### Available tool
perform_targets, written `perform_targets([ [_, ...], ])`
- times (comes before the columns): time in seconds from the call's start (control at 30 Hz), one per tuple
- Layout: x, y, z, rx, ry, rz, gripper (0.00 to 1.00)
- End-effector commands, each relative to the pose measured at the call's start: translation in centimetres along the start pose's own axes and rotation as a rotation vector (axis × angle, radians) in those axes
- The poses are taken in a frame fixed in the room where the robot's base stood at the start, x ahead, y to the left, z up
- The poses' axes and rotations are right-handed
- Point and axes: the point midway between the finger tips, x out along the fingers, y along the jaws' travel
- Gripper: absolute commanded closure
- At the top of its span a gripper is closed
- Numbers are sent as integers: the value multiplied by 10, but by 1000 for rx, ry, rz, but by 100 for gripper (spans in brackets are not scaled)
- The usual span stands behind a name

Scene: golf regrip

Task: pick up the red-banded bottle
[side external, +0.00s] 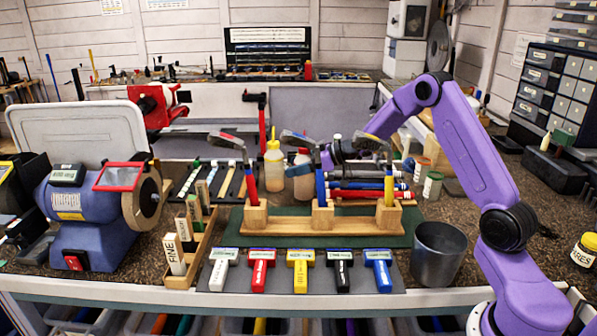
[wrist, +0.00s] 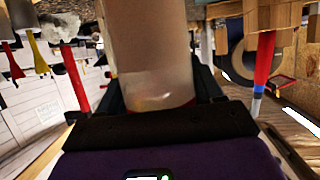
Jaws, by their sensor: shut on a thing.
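A translucent, pale brownish bottle (side external: 302,180) stands upright behind the wooden club rack, right of a yellow-topped bottle (side external: 273,168).
The wooden rack (side external: 275,221) with several upright clubs stands just in front. A grey metal cup (side external: 436,252) is at front right, beside my arm. A blue grinder (side external: 85,215) stands at left, and small jars (side external: 432,185) at right.

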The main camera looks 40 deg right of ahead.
Motion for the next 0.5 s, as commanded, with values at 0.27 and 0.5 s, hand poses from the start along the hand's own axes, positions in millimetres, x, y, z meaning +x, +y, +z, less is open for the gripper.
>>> perform_targets([
  [0.27,-19,1,-46,-7,6,2,72],
  [0.5,-61,2,-34,2,0,5,72],
])
